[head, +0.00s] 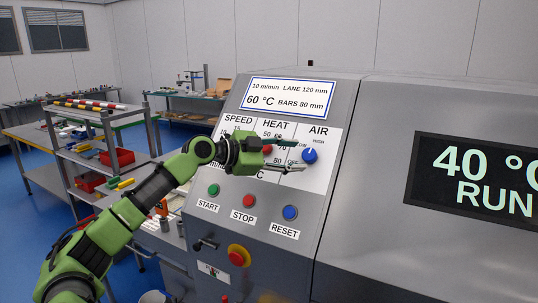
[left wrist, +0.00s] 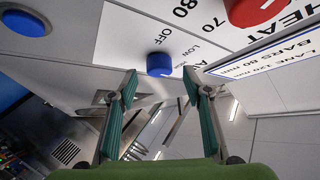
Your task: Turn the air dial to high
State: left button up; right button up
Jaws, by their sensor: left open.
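The air dial is a blue round knob (head: 309,156) under the word AIR on the white panel. LOW and HIGH are printed around its upper side, and OFF at its lower left. I cannot make out where its pointer stands. My left gripper (head: 299,156) is open in front of the panel, its two fingers apart and pointing at the dial from the left. In the left wrist view, the blue dial (left wrist: 159,64) lies between and just beyond the open fingertips (left wrist: 160,76). Contact cannot be told. My right gripper is not in view.
The red heat dial (head: 267,149) is partly behind my left gripper. Below are the green start button (head: 214,190), red stop button (head: 249,201) and blue reset button (head: 290,212). A red emergency knob on yellow (head: 238,256) sits lower. A screen (head: 478,180) reads 40 °C RUN.

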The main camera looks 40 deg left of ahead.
pick_arm(q)
jog(key=v, duration=0.8)
jog(key=shift+s, duration=0.2)
